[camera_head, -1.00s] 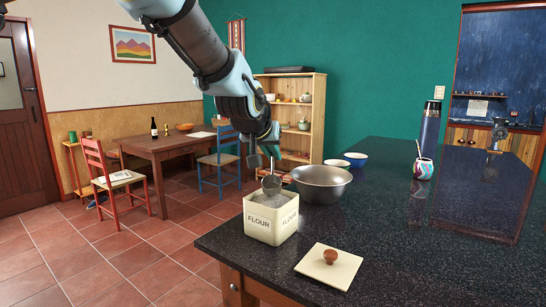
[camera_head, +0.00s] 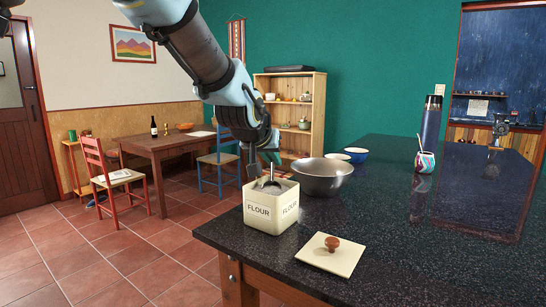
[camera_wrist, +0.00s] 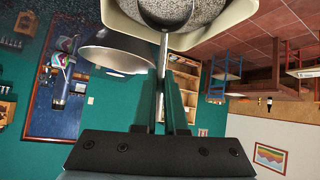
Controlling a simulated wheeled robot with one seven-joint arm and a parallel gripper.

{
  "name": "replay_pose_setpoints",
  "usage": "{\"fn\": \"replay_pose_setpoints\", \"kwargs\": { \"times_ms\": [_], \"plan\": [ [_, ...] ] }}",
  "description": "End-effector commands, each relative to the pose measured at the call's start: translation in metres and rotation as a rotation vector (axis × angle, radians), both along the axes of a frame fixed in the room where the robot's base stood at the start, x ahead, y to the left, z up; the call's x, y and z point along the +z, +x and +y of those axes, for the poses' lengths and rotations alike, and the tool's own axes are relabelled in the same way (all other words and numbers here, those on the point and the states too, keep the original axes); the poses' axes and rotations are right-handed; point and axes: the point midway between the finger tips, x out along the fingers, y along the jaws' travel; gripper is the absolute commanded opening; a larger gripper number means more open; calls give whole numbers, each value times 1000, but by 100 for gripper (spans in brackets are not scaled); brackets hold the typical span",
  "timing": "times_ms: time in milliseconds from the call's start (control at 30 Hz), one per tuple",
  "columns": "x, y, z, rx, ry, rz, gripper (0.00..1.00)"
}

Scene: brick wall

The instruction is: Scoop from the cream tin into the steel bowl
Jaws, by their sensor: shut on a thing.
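The cream tin (camera_head: 262,214), a square container marked FLOUR, stands open at the corner of the dark counter. It also shows at the top of the wrist view (camera_wrist: 250,12), with grey-white flour (camera_wrist: 205,12) inside. My gripper (camera_head: 262,166) is above the tin, shut on the handle of a metal scoop (camera_head: 271,184). The handle (camera_wrist: 163,52) runs up between the fingers (camera_wrist: 163,95) in the wrist view. The scoop's head is down in the tin, at the flour, and partly hidden. The steel bowl (camera_head: 323,182) stands just behind and right of the tin, with its inside mostly hidden.
The tin's square lid (camera_head: 340,262) with a brown knob lies on the counter in front. Two small blue-and-white bowls (camera_head: 356,154) stand behind the steel bowl. A patterned cup (camera_head: 425,161) and a tall flask (camera_head: 430,122) stand farther right. The counter's middle is clear.

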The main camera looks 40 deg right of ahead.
Motion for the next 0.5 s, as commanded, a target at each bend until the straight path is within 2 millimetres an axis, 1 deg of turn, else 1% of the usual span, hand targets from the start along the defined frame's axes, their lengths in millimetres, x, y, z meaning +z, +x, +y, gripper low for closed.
{"fn": "replay_pose_setpoints", "kwargs": {
  "times_ms": [100, 167, 500],
  "plan": [
    [-6, -1, 2, 1, 13, 13, 0],
    [-3, -1, 3, 2, 23, 22, 0],
    [-7, -7, 8, 1, 84, 84, 0]
  ]
}}
